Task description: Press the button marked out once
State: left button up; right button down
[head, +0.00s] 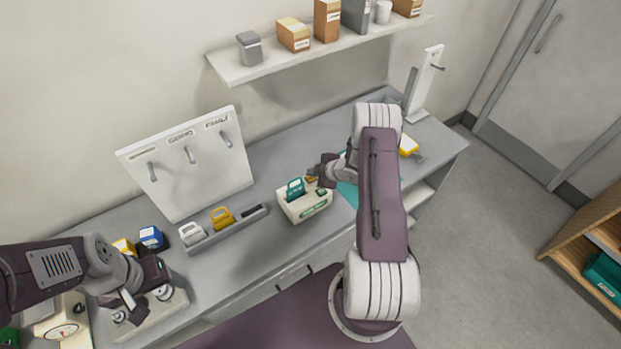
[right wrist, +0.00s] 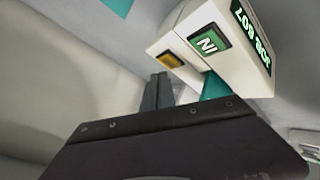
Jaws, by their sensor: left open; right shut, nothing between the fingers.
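A white box device (head: 300,209) with a green-lit display stands on the grey bench. In the right wrist view the device (right wrist: 258,86) shows a green button (right wrist: 208,41) marked IN, seen upside down, and an amber button (right wrist: 170,60) whose marking I cannot read. My right gripper (head: 318,173) is shut and empty at the device's back right corner. Its fingertips (right wrist: 159,88) are close to the amber button; I cannot tell if they touch. A green handled item (head: 295,187) sits in the device. My left gripper (head: 128,306) is open at the lower left.
A white hook board (head: 190,165) stands behind a grey rack (head: 230,232) with white, yellow and black items. Blue (head: 151,238) and yellow blocks lie left of it. A dial scale (head: 62,331) is at lower left. A shelf (head: 240,72) with boxes hangs above.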

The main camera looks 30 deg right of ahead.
aim_at(313, 180)
jog(key=shift+f, duration=0.1)
dwell(0.4)
jog(key=shift+f+b, duration=0.3)
jog(key=shift+b, duration=0.15)
jog(key=shift+f+b, duration=0.4)
jog(key=shift+b, duration=0.05)
dwell(0.3)
jog(key=shift+r, duration=0.1)
jog(key=shift+r+p, duration=0.6)
jog(key=shift+r, duration=0.1)
notch_tip(313, 180, up, 5)
jog(key=p, duration=0.4)
dwell(0.8)
